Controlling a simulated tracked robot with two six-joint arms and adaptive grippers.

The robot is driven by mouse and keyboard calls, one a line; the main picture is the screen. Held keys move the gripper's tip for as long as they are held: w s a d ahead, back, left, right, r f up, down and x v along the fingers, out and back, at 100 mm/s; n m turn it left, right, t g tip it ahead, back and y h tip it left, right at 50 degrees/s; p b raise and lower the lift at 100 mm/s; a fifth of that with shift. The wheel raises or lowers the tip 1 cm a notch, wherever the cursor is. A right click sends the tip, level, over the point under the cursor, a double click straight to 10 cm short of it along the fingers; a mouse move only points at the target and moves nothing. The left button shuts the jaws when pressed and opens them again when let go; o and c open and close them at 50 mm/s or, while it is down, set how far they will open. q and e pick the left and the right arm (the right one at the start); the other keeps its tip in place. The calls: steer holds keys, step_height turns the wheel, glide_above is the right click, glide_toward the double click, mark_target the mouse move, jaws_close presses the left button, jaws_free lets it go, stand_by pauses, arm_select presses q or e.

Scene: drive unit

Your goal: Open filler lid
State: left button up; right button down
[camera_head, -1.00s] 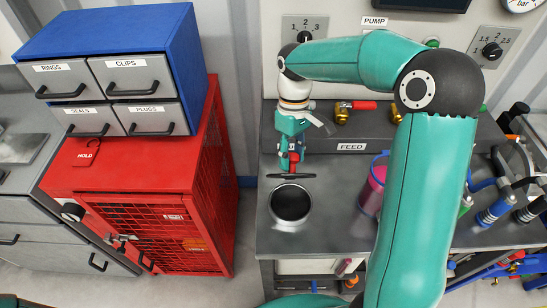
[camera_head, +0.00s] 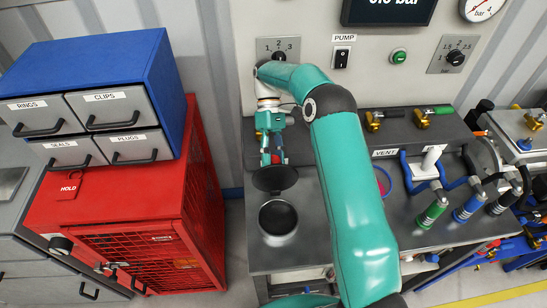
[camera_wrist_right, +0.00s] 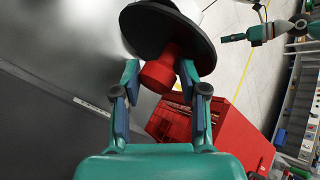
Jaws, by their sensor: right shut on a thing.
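The filler lid is a dark round disc (camera_head: 275,178) standing tilted up behind the filler opening, its dark face toward the head view. The filler opening (camera_head: 278,217) is a round dark hole with a light metal rim, uncovered on the grey bench. My right gripper (camera_head: 272,158) is behind the lid, shut on its red knob. In the right wrist view the red knob (camera_wrist_right: 160,70) sits between the two fingers, with the dark lid (camera_wrist_right: 168,32) beyond it. A teal arm end, apparently my left gripper (camera_wrist_right: 232,38), shows small at upper right there; its jaws are unclear.
A red mesh cabinet (camera_head: 120,207) stands left of the bench, with a blue drawer unit (camera_head: 95,60) on top. To the right are a pink-filled container (camera_head: 383,182), partly hidden by my arm, and hoses with green and blue grips (camera_head: 432,212). Valves line the raised back.

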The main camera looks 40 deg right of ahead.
steer(key=shift+s+d+f, duration=0.1)
steer(key=shift+f, duration=0.7)
steer(key=c, duration=0.8)
jaws_free()
steer(key=shift+o, duration=0.3)
steer(key=shift+d, duration=0.15)
steer(key=shift+w, duration=0.2)
steer(key=shift+s+r, duration=0.1)
steer(key=shift+r, duration=0.1)
